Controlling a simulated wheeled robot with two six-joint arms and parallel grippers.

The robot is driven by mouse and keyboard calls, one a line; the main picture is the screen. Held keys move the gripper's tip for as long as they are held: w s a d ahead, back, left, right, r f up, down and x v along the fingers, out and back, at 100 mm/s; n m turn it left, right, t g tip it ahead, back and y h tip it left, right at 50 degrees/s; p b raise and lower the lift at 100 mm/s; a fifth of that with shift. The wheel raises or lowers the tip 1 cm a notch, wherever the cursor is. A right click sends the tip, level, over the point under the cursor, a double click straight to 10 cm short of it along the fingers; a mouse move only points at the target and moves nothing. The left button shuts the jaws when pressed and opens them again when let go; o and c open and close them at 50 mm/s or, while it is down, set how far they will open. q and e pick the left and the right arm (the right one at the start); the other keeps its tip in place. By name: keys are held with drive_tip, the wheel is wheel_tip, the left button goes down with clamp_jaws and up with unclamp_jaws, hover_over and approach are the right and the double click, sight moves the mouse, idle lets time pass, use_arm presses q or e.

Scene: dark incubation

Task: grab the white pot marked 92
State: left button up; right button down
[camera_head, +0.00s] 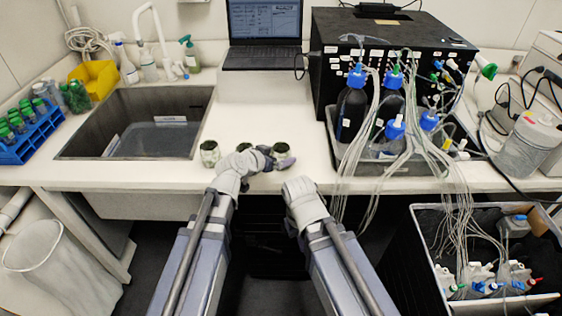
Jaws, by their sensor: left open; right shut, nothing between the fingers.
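Three small white pots with dark green tops stand in a row near the bench's front edge: a left pot (209,154), a middle pot (243,147) and a right pot (281,148). Any number on them is too small to read, so I cannot tell which is marked 92. My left gripper (275,159) is open, its fingers beside the right pot; I cannot tell whether they touch or surround it. It partly hides the middle and right pots. My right gripper (297,182) is shut and empty, lower, at the bench's front edge.
A sink (88,134) lies to the left, with a blue tube rack (30,137) beyond it. A grey tray (365,185) of blue-capped bottles with hanging tubes stands to the right. A laptop (264,55) is at the back. The bench between laptop and pots is clear.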

use_arm(q)
drive_tip(key=shift+b+x, duration=1.35)
drive_tip(key=shift+x, duration=1.3)
drive_tip(key=shift+s, duration=0.1)
drive_tip(key=shift+c, duration=0.2)
drive_tip(key=c, duration=1.3)
wheel_tip(320, 180, up, 10)
drive_tip(key=p, duration=1)
